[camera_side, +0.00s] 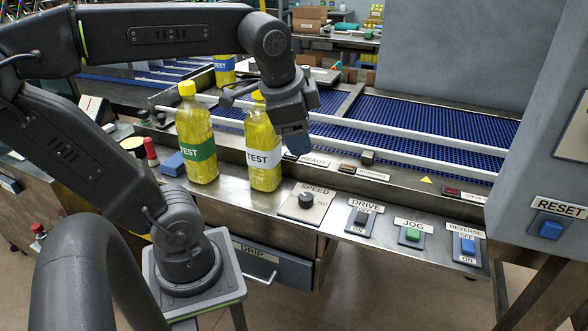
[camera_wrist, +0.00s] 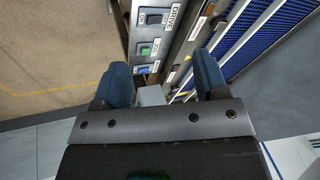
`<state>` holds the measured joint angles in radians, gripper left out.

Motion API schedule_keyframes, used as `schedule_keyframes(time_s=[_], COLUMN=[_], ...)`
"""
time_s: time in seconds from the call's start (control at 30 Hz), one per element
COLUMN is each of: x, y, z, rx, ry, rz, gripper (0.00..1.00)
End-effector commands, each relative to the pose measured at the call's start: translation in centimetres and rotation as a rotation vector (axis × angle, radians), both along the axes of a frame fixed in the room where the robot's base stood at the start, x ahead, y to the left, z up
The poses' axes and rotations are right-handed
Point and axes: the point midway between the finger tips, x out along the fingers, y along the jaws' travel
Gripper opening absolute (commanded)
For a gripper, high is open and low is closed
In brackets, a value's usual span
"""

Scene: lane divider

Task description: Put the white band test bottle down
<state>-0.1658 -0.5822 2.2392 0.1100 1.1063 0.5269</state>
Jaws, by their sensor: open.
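The white band test bottle (camera_side: 263,158), yellow with a white TEST label, stands upright on the steel ledge (camera_side: 235,197). My gripper (camera_side: 294,143) is beside its upper right side in the side view and partly overlaps it there; I cannot tell if they touch. In the wrist view my gripper (camera_wrist: 162,82) has its two blue finger pads apart, with no bottle between them. A green band test bottle (camera_side: 198,150) stands upright to the left of the white band one.
A blue band bottle (camera_side: 224,69) stands farther back by the blue conveyor (camera_side: 385,118). The SPEED knob (camera_side: 306,200) is just right of the white band bottle. DRIVE (camera_side: 361,217), JOG (camera_side: 412,234) and REVERSE (camera_side: 467,245) switches line the ledge. A guard rail (camera_side: 400,143) runs behind.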

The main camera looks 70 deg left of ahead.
Motion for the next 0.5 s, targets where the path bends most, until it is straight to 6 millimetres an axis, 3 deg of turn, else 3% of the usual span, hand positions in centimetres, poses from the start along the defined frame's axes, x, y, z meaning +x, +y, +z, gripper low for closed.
schedule_keyframes(time_s=[0.1, 0.2, 0.5], x=[-1.6, -2.5, -3.1], y=[-3.2, -4.7, -5.7], z=[-2.4, -3.7, -4.7], rx=[-0.15, -0.244, -0.32], ry=[-0.095, -0.137, -0.163], rz=[0.145, 0.239, 0.32], gripper=[0.67, 0.67, 0.71])
